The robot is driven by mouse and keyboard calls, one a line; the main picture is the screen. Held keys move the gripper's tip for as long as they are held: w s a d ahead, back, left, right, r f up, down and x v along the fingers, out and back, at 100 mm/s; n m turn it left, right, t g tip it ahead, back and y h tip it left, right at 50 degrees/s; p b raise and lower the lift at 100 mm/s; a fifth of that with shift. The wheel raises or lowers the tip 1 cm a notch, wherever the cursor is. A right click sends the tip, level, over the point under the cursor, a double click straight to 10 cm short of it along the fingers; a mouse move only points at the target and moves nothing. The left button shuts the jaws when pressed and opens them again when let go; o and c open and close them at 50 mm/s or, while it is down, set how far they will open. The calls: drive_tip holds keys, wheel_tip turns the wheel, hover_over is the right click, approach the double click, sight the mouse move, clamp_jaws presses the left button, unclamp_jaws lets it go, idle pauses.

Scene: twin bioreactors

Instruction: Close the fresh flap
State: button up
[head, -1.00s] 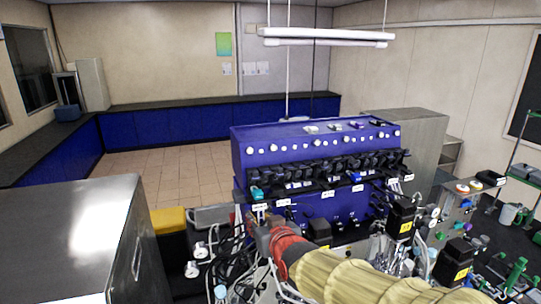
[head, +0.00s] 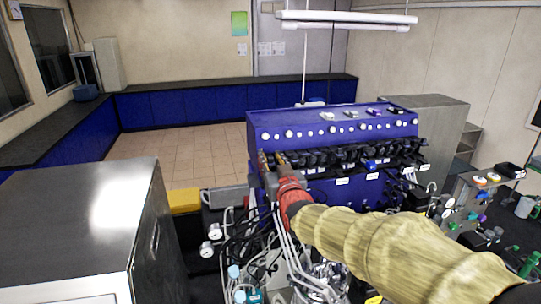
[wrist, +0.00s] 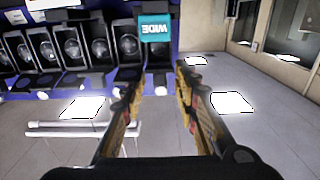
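A row of black pump heads (head: 340,158) runs along the front of the blue cabinet (head: 330,128). The wrist view shows them upside down, with round dark rotors (wrist: 100,48). A teal piece with upside-down letters reading "WIDE" (wrist: 155,27) is on the end pump, just beyond my fingertips in that view. I cannot tell which part is the fresh flap. My gripper (wrist: 155,92) is open, with nothing between its fingers. In the head view my gripper (head: 272,160) is at the left end of the pump row and hides that end; contact cannot be told.
Tubes, cables and gauges (head: 210,240) crowd the area below the pumps. Bottles and fittings (head: 490,237) stand at the right. Open tiled floor lies behind.

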drive_tip(key=shift+w, duration=0.3)
drive_tip(key=shift+c, duration=0.2)
drive_tip(key=shift+a, duration=0.15)
drive_tip(key=c, duration=0.7)
clamp_jaws()
